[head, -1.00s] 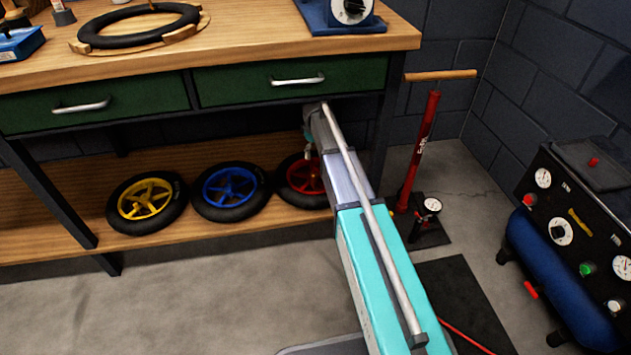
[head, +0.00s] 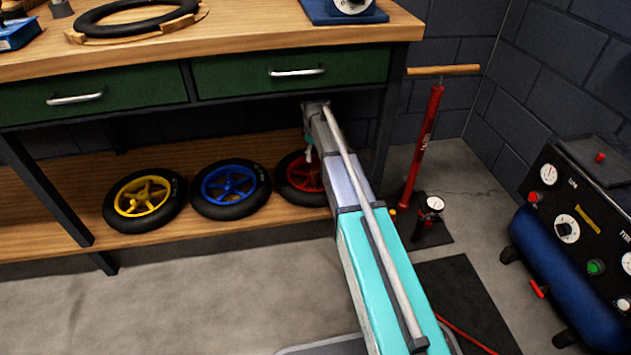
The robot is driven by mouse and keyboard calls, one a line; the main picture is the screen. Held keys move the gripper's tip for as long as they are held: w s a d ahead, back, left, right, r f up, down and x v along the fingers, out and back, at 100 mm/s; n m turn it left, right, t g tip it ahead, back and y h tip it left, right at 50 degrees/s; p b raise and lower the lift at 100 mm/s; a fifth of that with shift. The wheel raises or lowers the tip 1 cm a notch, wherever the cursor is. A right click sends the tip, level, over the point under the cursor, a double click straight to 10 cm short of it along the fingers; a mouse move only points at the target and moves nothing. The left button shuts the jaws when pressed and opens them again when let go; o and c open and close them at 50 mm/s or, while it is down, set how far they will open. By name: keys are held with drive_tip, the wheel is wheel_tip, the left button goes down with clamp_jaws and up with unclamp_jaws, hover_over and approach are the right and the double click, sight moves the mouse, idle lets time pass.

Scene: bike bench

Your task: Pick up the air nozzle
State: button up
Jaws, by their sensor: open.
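I cannot make out the air nozzle in the head view. A red hose (head: 466,333) runs along the dark mat on the floor, partly cut off by the frame's bottom edge. My turquoise and grey arm reaches from the bottom edge up to the bench, with its far end just under the right drawer, in front of the red wheel. My gripper's fingers do not show; the arm's far end hides what lies behind it.
The workbench (head: 240,40) has green drawers and a lower shelf with a yellow wheel (head: 145,197), a blue wheel (head: 229,187) and a red wheel (head: 300,174). A red floor pump (head: 422,150) and a blue compressor (head: 560,265) stand right. Floor at front left is clear.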

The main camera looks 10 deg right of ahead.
sight(314, 170)
drive_tip(key=shift+f+b, duration=1.6)
drive_tip(key=shift+f, duration=0.3)
drive_tip(key=shift+f, duration=0.1)
drive_tip(key=f+b, duration=0.5)
drive_tip(key=shift+w, duration=0.2)
drive_tip(key=shift+r, duration=0.1)
clamp_jaws()
